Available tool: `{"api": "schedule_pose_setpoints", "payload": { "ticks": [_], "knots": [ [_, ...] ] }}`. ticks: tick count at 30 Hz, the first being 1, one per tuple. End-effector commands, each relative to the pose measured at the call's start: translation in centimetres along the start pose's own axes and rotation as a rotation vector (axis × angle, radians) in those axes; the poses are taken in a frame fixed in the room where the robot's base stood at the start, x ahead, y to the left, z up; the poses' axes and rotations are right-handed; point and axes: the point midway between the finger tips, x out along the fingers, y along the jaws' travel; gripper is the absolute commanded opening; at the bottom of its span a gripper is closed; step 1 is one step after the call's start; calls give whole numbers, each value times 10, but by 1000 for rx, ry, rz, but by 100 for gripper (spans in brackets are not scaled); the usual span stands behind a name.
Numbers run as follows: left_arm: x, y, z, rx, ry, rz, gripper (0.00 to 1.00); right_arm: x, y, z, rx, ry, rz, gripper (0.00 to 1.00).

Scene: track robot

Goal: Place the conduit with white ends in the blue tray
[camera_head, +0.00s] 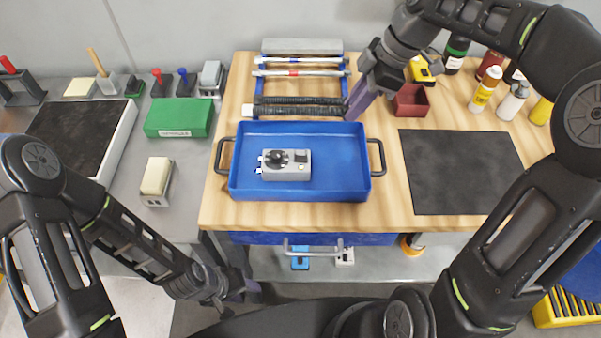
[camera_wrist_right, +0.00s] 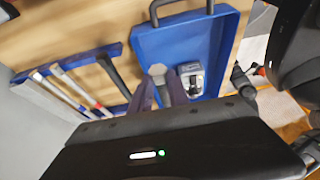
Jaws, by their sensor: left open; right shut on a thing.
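The blue tray (camera_head: 340,185) stands on the wooden table with its handles to the sides. A grey box with a black knob (camera_head: 300,172) sits in it. A dark ribbed conduit with a white end (camera_head: 295,111) is seen just behind the tray's rear rim. My right gripper (camera_head: 356,106) is shut on it near its right end. In the right wrist view, its pale end (camera_wrist_right: 157,70) shows beyond the fingers (camera_wrist_right: 178,88), beside the tray (camera_wrist_right: 170,45); the fingers hide its gripped part. My left gripper (camera_head: 240,290) is open and empty, low in front of the table.
A blue rack (camera_head: 257,85) behind the tray holds another dark conduit (camera_head: 300,100) and pale rods with red (camera_head: 300,73) and blue bands. A red bin (camera_head: 411,100), bottles and a black mat (camera_head: 460,170) lie to the right. The tray's right part is empty.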

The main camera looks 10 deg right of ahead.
Motion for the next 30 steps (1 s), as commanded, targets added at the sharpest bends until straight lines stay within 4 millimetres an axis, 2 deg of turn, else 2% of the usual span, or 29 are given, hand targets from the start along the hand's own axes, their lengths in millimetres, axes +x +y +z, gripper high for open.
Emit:
{"api": "schedule_pose_setpoints", "payload": {
  "ticks": [8, 11, 18, 21, 30],
  "knots": [
    [-2, 1, 0, 1, 1, 0, 44, -1, 0, -1, -1, 0, -1, 0],
    [-3, 1, 0, 0, 1, 0, 44, 6, 0, 2, 0, 0, -2, 0],
    [-6, 2, 0, 0, 0, 0, 44, 45, -1, 18, 1, 0, -5, 0],
    [-7, 3, 0, 0, 0, 0, 44, 54, 0, 22, 0, 0, -2, 0],
    [-7, 2, 0, 0, 0, 0, 44, 57, 0, 23, 0, 0, 0, 0]
  ]
}}
